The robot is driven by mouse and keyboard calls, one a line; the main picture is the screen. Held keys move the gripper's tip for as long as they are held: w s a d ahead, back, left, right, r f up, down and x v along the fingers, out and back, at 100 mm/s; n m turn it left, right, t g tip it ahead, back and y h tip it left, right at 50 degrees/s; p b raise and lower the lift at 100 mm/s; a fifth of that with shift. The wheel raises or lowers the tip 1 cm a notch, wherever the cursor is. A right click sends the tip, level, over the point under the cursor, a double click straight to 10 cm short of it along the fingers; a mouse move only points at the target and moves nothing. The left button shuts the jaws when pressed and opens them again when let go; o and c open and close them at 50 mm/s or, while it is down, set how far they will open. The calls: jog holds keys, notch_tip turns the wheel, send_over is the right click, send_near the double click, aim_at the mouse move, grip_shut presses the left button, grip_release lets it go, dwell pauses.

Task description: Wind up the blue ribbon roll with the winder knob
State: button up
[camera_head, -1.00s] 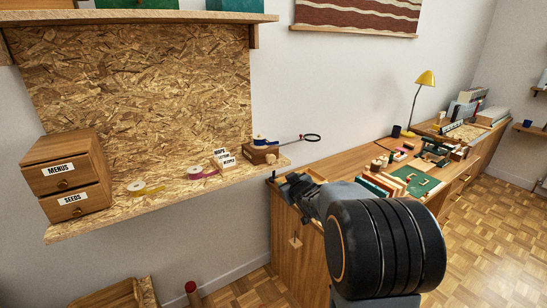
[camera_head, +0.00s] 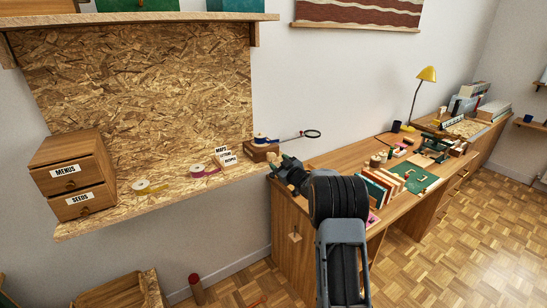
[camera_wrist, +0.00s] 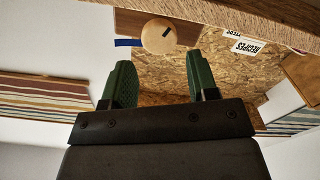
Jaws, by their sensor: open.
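The blue ribbon roll (camera_head: 261,138) sits on a wooden block (camera_head: 262,153) at the right end of the OSB shelf. In the wrist view a pale round wooden disc (camera_wrist: 158,36) with a small dark mark shows, and a blue ribbon end (camera_wrist: 128,43) sticks out to its left. I cannot make out a separate winder knob. My gripper (camera_wrist: 157,78) is open and empty, its green fingers apart, with the disc beyond the gap between them. In the head view my gripper (camera_head: 283,163) is just right of and below the block, apart from the roll.
Yellow (camera_head: 143,187) and magenta (camera_head: 200,170) ribbon rolls and small label cards (camera_head: 224,156) lie along the shelf (camera_head: 120,220). A drawer box (camera_head: 72,175) stands at its left. A cluttered desk (camera_head: 330,158) stands to the right.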

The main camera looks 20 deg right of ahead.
aim_at(273, 157)
jog(key=shift+w+a+p, duration=0.2)
jog(key=shift+w+a, duration=0.05)
jog(key=shift+w, duration=0.85)
jog(key=shift+w+a+p, duration=0.2)
jog(key=shift+w, duration=0.85)
jog(key=shift+c, duration=0.5)
jog(key=c, duration=0.6)
jog(key=shift+o, duration=0.2)
jog(key=shift+m, duration=0.3)
jog(key=m+p, duration=0.1)
jog(key=m, duration=0.2)
jog(key=shift+d+r, duration=0.1)
jog(key=shift+m+p, duration=0.65)
jog(key=shift+m, duration=1.25)
